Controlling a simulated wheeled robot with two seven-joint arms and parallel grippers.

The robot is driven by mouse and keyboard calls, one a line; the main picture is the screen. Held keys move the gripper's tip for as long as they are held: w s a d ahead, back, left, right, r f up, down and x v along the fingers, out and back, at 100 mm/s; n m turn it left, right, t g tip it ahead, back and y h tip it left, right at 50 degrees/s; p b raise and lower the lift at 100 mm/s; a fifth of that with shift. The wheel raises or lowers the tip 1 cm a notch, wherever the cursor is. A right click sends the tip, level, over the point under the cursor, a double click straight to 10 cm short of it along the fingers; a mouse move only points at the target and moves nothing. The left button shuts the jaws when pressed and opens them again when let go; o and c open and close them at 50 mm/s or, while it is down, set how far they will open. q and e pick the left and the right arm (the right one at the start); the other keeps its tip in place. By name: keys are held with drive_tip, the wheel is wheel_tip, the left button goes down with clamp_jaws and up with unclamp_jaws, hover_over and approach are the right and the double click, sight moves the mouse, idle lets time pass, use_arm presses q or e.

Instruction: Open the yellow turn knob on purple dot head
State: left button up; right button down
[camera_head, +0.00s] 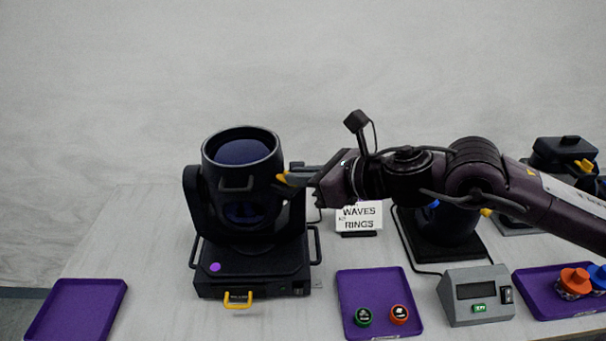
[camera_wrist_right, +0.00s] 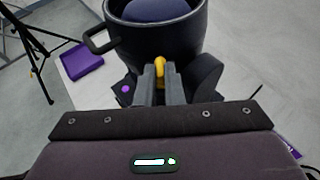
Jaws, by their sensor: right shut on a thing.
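The purple dot head is a black moving light (camera_head: 241,185) on a black base, left of centre in the head view. A purple dot (camera_head: 215,267) marks its base, and the dot also shows in the wrist view (camera_wrist_right: 126,89). My right gripper (camera_head: 287,179) reaches in from the right to the side of the head. In the wrist view its fingers (camera_wrist_right: 160,80) are shut on the yellow turn knob (camera_wrist_right: 160,65), just below the lens barrel. The fingers hide part of the knob. My left gripper is in neither view.
A yellow handle (camera_head: 238,300) is on the base front. A purple tray (camera_head: 345,290) holds a green and an orange round piece. An empty purple tray (camera_head: 77,311) lies left. A sign (camera_head: 359,218), a grey box (camera_head: 476,296) and a second dark fixture (camera_head: 440,228) stand right.

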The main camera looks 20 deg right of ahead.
drive_tip(key=shift+a, duration=0.1)
drive_tip(key=shift+a+m+h+p, duration=0.5)
drive_tip(key=shift+m+h+p, duration=2)
drive_tip(key=shift+h+p, duration=0.2)
drive_tip(key=shift+a+m+h+p, duration=0.55)
drive_tip(key=shift+m+h+p, duration=1.95)
drive_tip(key=shift+h+p, duration=0.2)
drive_tip(key=shift+a+m+h+p, duration=0.5)
drive_tip(key=shift+m+h+p, duration=2)
drive_tip(key=shift+h+p, duration=0.2)
drive_tip(key=c, duration=1.5)
unclamp_jaws()
drive_tip(key=shift+c, duration=0.2)
